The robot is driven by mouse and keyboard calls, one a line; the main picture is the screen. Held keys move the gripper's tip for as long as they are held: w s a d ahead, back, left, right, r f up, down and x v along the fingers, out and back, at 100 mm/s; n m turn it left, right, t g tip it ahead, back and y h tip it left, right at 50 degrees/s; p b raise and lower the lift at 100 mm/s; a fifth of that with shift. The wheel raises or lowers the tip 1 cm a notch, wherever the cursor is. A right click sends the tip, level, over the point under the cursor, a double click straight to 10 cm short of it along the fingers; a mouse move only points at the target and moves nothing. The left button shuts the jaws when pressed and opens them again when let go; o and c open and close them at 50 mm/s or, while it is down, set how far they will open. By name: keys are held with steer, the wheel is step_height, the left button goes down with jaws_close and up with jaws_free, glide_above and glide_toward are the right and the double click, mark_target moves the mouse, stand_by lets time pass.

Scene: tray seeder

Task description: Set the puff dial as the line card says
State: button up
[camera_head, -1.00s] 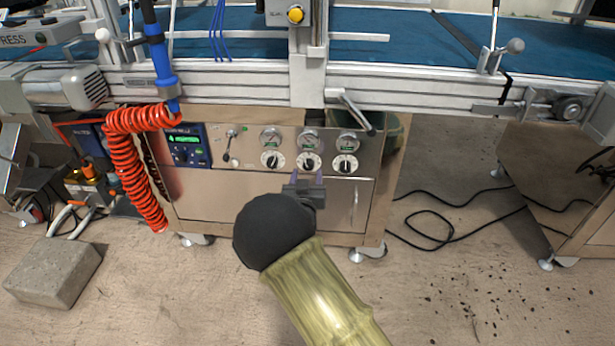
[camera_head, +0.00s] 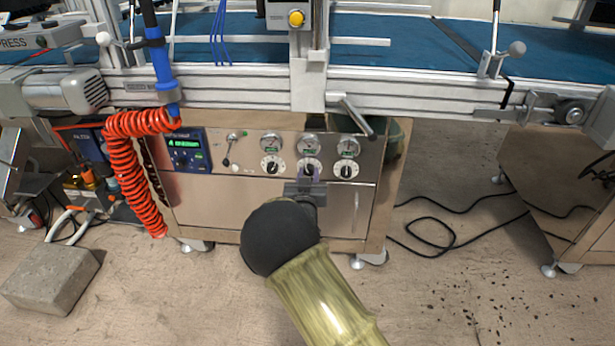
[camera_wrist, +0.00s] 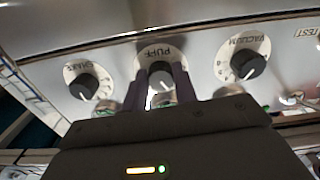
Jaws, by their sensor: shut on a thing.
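The puff dial (camera_wrist: 160,77) is the middle of three round dials on the steel panel, seen with its "PUFF" label in the wrist view. It also shows in the head view (camera_head: 309,167). My gripper (camera_wrist: 161,83) has its two dark purple fingers on either side of the dial's knob, shut on it. In the head view my gripper (camera_head: 308,176) reaches the dial from below. The fingers partly hide the dial's scale, and I cannot read its setting. I cannot make out a line card.
The shake dial (camera_wrist: 83,87) and vacuum dial (camera_wrist: 249,66) flank the puff dial closely. Gauges (camera_head: 309,144) sit above them. A lever (camera_head: 352,114) juts out above the panel. A red coiled hose (camera_head: 130,170) hangs at the left, and a concrete block (camera_head: 50,279) lies on the floor.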

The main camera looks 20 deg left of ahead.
steer(key=m, duration=0.4)
steer(key=shift+s+f+m, duration=0.1)
steer(key=shift+m, duration=0.7)
steer(key=shift+a, duration=0.1)
steer(key=o, duration=1)
steer(key=shift+c, duration=0.2)
steer(key=shift+s, duration=0.1)
steer(key=p+v, duration=0.6)
steer(key=v, duration=1.1)
steer(key=shift+p, duration=0.35)
steer(key=shift+d, duration=0.2)
